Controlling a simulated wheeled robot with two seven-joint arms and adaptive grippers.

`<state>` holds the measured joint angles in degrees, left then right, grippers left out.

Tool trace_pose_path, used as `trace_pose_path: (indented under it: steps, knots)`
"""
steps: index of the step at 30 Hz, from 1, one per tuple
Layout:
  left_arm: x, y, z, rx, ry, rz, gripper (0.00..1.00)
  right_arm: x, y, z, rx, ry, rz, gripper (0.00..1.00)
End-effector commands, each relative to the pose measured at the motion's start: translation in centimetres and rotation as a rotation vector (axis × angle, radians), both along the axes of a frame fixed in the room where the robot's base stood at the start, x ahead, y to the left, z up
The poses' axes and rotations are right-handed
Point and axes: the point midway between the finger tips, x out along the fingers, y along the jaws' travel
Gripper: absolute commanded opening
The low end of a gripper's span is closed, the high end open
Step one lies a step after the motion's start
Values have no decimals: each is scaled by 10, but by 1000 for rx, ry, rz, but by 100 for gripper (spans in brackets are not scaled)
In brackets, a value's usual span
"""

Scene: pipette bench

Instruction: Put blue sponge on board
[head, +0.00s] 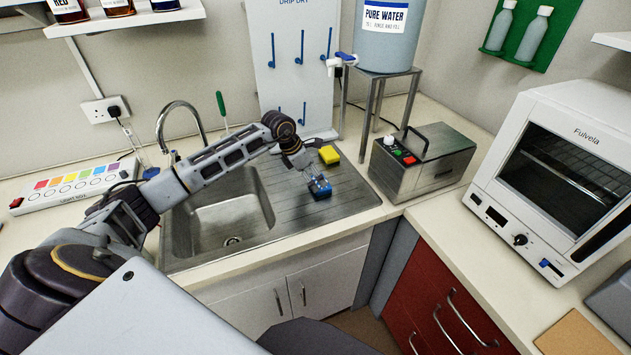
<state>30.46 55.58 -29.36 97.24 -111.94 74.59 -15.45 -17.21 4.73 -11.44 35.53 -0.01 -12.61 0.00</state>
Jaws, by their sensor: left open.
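A blue sponge (320,188) lies on the ribbed steel drainer at the right of the sink. My left gripper (312,176) reaches over the sink from the left, fingers pointing down at the sponge. It is open, with its fingertips at or just above the sponge; I cannot tell whether they touch it. A flat tan board (583,335) lies on the right counter at the bottom right corner, partly cut off by the picture edge. Its visible part is bare. My right gripper is not in view.
A yellow block (329,154) lies behind the blue sponge. A steel box with buttons (423,163) stands right of the drainer, and a white oven (560,170) beyond it. The sink basin (225,215) is empty.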

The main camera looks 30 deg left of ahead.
Motion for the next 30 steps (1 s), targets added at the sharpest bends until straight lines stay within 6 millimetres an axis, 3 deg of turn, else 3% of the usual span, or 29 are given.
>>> trace_pose_path:
  steps: [16,30]
  knots:
    - [-22,18,60,2,-1,0,99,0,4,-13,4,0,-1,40]
    - [-26,20,70,0,0,0,99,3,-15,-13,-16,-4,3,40]
